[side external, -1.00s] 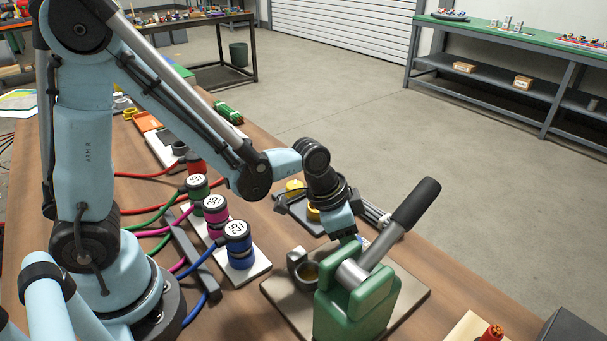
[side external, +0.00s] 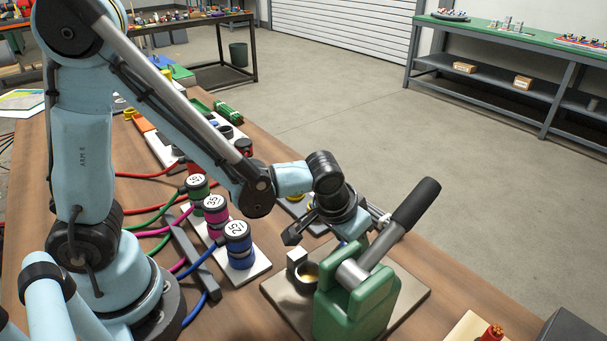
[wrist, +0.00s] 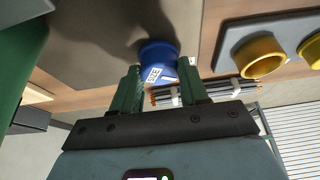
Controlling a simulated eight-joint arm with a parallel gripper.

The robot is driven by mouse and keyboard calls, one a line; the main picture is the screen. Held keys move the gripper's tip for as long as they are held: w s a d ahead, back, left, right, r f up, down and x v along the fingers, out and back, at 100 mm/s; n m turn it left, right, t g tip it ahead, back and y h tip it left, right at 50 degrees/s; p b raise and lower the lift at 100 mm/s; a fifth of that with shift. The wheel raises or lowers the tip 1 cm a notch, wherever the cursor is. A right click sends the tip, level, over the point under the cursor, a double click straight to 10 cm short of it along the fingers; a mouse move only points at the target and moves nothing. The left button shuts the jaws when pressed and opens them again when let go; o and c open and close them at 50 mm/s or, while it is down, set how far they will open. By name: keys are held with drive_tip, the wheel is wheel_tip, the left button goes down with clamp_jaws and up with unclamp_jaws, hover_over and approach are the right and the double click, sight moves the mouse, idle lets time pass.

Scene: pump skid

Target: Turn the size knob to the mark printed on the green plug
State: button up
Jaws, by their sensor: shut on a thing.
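A blue knob (wrist: 158,48) with a white label reading SIZE is between my fingertips in the wrist view. My gripper (wrist: 158,72) is shut on it, one finger on each side. In the side view my gripper (side external: 350,238) is low behind the green press (side external: 352,305), which hides most of the knob and fingers. The green plug (side external: 197,192) stands in the row of plugs left of my forearm. Its white top carries a number that looks like 16, but it is small and slanted.
A magenta plug (side external: 215,214) marked 35 and a blue plug (side external: 239,245) marked 25 stand in the same row. The press's black lever (side external: 415,203) rises close to the right of my gripper. Yellow rings (wrist: 257,55) lie right in the wrist view.

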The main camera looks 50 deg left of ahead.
idle(0.5)
drive_tip(key=o, duration=1.1)
drive_tip(key=shift+c, duration=0.2)
drive_tip(key=shift+r, duration=0.15)
drive_tip(key=v, duration=1.2)
drive_tip(key=s+a+t, duration=0.2)
drive_tip(key=s+a, duration=0.1)
drive_tip(key=a, duration=0.8)
drive_tip(key=shift+s+a+t, duration=0.15)
drive_tip(key=shift+a+t, duration=0.1)
drive_tip(key=shift+t, duration=0.05)
